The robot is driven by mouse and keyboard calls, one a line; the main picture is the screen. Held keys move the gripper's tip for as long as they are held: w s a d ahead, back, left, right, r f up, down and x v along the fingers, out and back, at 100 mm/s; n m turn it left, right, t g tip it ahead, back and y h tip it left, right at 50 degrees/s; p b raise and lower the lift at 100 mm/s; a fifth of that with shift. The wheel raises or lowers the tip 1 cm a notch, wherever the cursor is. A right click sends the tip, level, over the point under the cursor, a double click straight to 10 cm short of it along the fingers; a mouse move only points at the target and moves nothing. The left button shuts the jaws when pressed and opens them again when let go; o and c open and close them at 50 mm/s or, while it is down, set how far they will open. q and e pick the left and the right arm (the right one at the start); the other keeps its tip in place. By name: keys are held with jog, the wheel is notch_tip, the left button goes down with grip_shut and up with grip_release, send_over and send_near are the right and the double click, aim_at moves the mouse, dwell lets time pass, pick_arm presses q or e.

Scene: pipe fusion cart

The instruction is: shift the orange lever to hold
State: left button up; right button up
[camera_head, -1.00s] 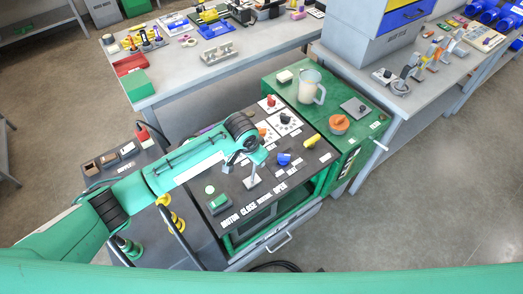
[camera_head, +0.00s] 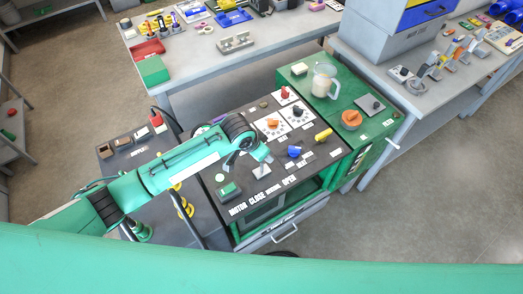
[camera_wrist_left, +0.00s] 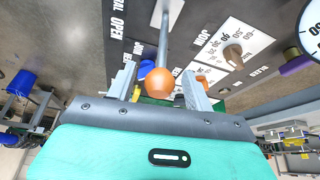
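The orange lever shows in the left wrist view as an orange ball knob (camera_wrist_left: 158,83) on a thin metal rod that runs up the picture. My left gripper (camera_wrist_left: 160,84) is open around the knob. One finger is on each side, with a narrow gap visible on both sides. In the head view my left gripper (camera_head: 258,156) is over the front-middle of the dark control panel (camera_head: 215,150) and hides the lever knob. My right gripper is not in view.
The panel also carries a blue knob (camera_head: 294,151), a yellow handle (camera_head: 323,135), an orange dial (camera_head: 272,123), a red knob (camera_head: 285,92) and a green button block (camera_head: 229,190). A clear jug (camera_head: 324,82) and an orange knob (camera_head: 352,118) are on the green cabinet beside it.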

pick_arm(q)
jog(key=b+v, duration=0.3)
jog(key=v, duration=1.1)
